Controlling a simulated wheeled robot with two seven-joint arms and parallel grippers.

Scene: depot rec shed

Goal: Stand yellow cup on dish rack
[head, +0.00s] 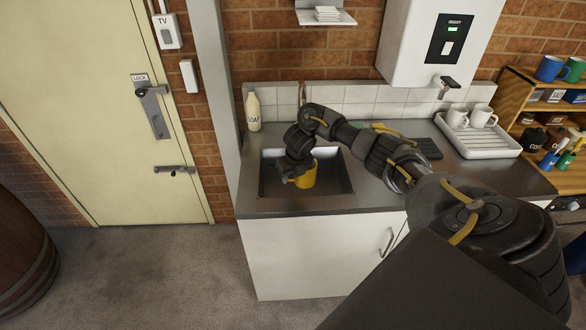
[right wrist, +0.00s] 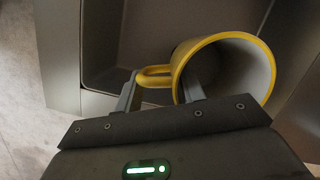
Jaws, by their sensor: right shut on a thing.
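The yellow cup (head: 306,178) is at the sink basin in the head view, held by my right gripper (head: 290,178). In the right wrist view the yellow cup (right wrist: 228,62) shows its yellow rim, pale inside and handle, with its mouth turned toward the camera. My right gripper (right wrist: 162,92) is shut on its handle side; one finger is left of the handle and the other appears at the cup's mouth. The white dish rack (head: 490,147) stands on the counter at the right, with two white mugs at its back. My left gripper is not in view.
The sink (head: 342,182) has raised edges around the cup. A soap bottle (head: 253,111) stands behind it at the left. A white water heater (head: 433,45) with a tap hangs above the counter, near the rack. The rack's front part is clear. A wooden shelf (head: 512,90) stands to its right.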

